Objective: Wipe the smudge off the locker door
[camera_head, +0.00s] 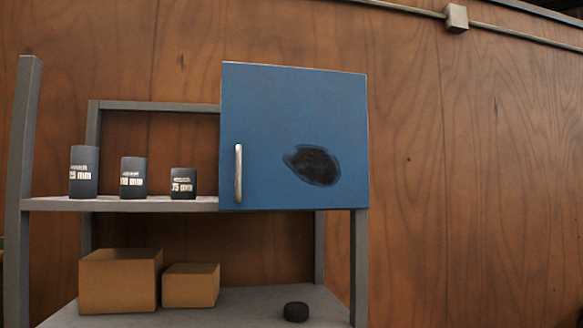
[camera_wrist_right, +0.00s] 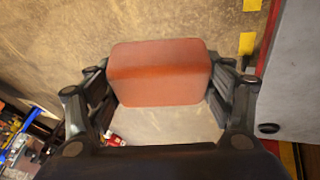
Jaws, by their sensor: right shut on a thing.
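The blue locker door (camera_head: 260,110) is closed, with an upright metal handle (camera_head: 238,173) near its left edge. A dark, roughly oval smudge (camera_head: 313,165) marks the lower right part of the door. In the right wrist view my right gripper (camera_wrist_right: 160,88) is shut on a reddish-orange block (camera_wrist_right: 160,62), which looks like a sponge. Its fingers press on the block's left and right sides. The right gripper does not show in the head view, so its distance from the door cannot be told. My left gripper is in neither view.
The locker sits on a grey shelf unit (camera_head: 360,265). Three dark labelled cylinders (camera_head: 133,178) stand left of it. Two brown boxes (camera_head: 120,281) and a small black puck (camera_head: 296,311) are on the lower shelf. Nothing stands visibly before the door.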

